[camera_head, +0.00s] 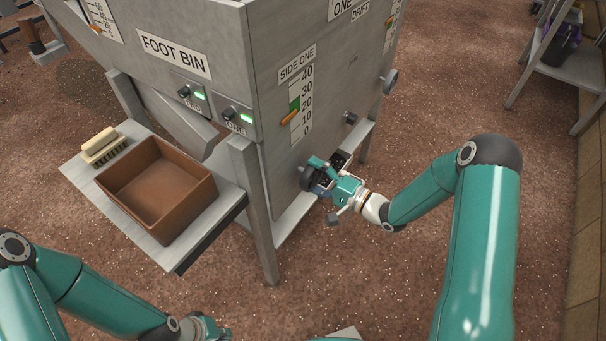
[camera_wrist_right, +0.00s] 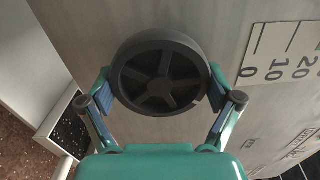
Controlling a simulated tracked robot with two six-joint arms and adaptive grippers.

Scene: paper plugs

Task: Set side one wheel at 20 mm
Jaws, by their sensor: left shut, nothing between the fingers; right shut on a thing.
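The side one wheel (camera_head: 308,179) is a dark spoked handwheel low on the grey machine's side panel. My right gripper (camera_head: 322,180) is shut on it; in the right wrist view the wheel (camera_wrist_right: 160,77) sits between the two fingers, gripped at its rim. The side one scale (camera_head: 301,103), marked 0 to 40, is above the wheel. My left gripper (camera_head: 217,330) is shut and empty at the bottom edge.
A brown bin (camera_head: 157,188) stands on a grey shelf at left, with a pale brush (camera_head: 101,143) beside it. Two small knobs (camera_head: 350,117) (camera_head: 389,81) stick out right of the scale. A machine leg (camera_head: 258,220) stands left of the wheel. Open floor lies in front.

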